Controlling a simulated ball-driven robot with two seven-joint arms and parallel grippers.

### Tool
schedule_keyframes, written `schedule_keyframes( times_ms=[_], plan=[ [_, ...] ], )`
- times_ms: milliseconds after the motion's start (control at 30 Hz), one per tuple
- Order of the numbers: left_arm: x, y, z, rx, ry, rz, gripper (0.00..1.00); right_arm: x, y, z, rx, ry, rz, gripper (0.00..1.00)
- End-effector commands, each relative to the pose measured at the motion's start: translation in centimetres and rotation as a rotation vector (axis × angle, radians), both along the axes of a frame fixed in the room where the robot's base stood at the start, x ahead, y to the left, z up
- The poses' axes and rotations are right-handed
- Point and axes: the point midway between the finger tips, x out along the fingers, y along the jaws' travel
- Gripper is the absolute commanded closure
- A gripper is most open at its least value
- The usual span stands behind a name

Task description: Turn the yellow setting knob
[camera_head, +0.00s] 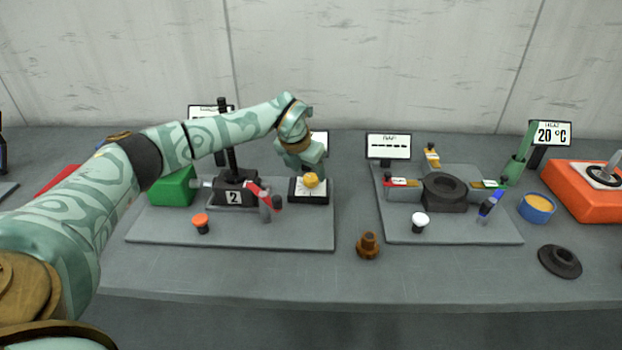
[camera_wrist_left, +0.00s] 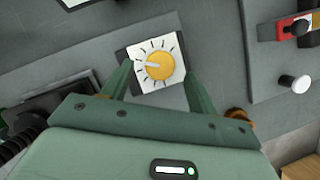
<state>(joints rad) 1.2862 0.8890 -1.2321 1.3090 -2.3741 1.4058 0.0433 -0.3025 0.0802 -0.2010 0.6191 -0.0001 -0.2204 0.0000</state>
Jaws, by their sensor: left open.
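The yellow setting knob (camera_head: 311,180) sits on a small black box with a white dial face, at the right end of the left grey base plate. In the left wrist view the knob (camera_wrist_left: 159,65) has a pale pointer line and dial ticks around it. Whether a finger touches the knob cannot be told. My right gripper is in neither view.
The left plate (camera_head: 165,237) also holds a green block (camera_head: 173,187), a black post marked 2, a red-handled lever and an orange button (camera_head: 201,222). A brown brass part (camera_head: 368,246) stands between the plates. The right plate carries a black ring (camera_head: 445,190) with clamps.

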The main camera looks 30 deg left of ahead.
Motion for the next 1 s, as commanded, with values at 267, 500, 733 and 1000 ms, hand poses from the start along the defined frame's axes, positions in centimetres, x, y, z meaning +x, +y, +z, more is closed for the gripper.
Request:
schedule_keyframes(
  times_ms=[267, 500, 733, 1000],
  plan=[
    [1.0, 0.0, -2.5, -0.001, 0.0, 0.0, 0.41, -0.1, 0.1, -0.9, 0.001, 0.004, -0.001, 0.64],
    [1.1, 0.0, -2.5, -0.001, -0.001, -0.001, 0.41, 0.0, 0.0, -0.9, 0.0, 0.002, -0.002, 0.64],
    [1.0, 0.0, -2.5, -0.001, 0.0, -0.001, 0.86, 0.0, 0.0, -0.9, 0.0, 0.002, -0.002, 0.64],
    [1.0, 0.1, -2.4, 0.0, -0.001, -0.023, 0.86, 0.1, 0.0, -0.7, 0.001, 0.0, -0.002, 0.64]
  ],
)
